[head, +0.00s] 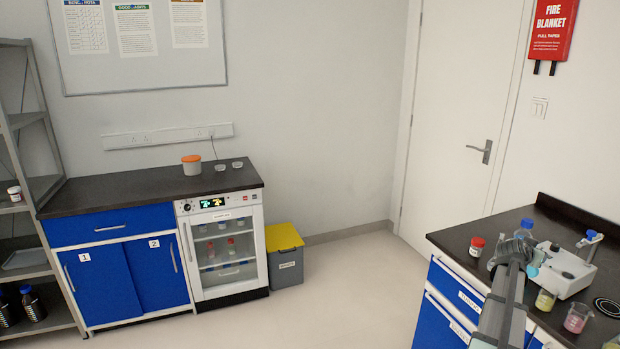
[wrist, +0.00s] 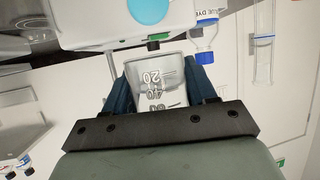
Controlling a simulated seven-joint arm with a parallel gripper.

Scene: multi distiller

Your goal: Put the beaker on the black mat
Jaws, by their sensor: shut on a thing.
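My gripper (wrist: 160,84) is shut on a clear beaker (wrist: 158,92) with white volume marks, one finger on each side of it. In the head view my gripper (head: 514,248) is over the right-hand bench, beside a white device, and my arm hides part of that area. The held beaker is hard to make out there. A round black mat (head: 607,307) with a pale ring lies on the bench at the right edge of the head view.
The two filled beakers stand near the mat.

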